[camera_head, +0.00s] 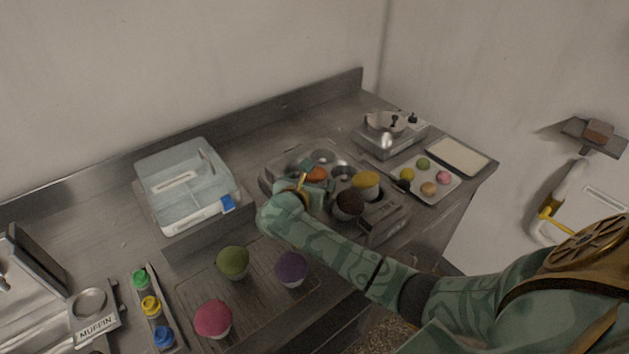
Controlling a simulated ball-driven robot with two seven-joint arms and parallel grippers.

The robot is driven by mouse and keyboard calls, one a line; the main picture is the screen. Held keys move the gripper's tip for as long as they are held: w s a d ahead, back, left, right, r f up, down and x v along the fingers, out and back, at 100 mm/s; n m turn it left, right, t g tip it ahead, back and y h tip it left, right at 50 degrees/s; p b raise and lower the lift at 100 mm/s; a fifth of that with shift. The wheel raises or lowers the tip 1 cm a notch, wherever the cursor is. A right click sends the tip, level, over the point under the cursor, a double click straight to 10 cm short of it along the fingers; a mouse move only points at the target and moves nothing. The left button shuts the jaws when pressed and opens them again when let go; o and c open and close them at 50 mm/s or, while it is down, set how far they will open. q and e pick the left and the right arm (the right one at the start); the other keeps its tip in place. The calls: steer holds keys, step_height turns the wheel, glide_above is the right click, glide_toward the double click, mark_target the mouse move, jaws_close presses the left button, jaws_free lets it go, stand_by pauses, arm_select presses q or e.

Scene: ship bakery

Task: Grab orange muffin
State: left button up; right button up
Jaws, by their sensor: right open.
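The orange muffin (316,174) sits in the metal muffin tin (272,161) on the counter, partly hidden behind my right gripper. My right gripper (303,181) reaches in from the right and is over the tin, beside the orange muffin. Its jaws are open. Whether a finger touches the muffin I cannot tell. A yellow muffin (367,182) and a dark brown muffin (349,205) sit in the tin to the right of the orange one. My left gripper is not in view.
A clear lidded box (187,183) stands left of the tin. A tray of macarons (447,191) and a scale (375,137) are at the back right.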

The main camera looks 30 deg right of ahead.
steer(key=shift+x, duration=0.75)
steer(key=shift+s, duration=0.1)
steer(key=c, duration=0.8)
steer(key=shift+r, duration=0.1)
steer(key=shift+c, duration=0.2)
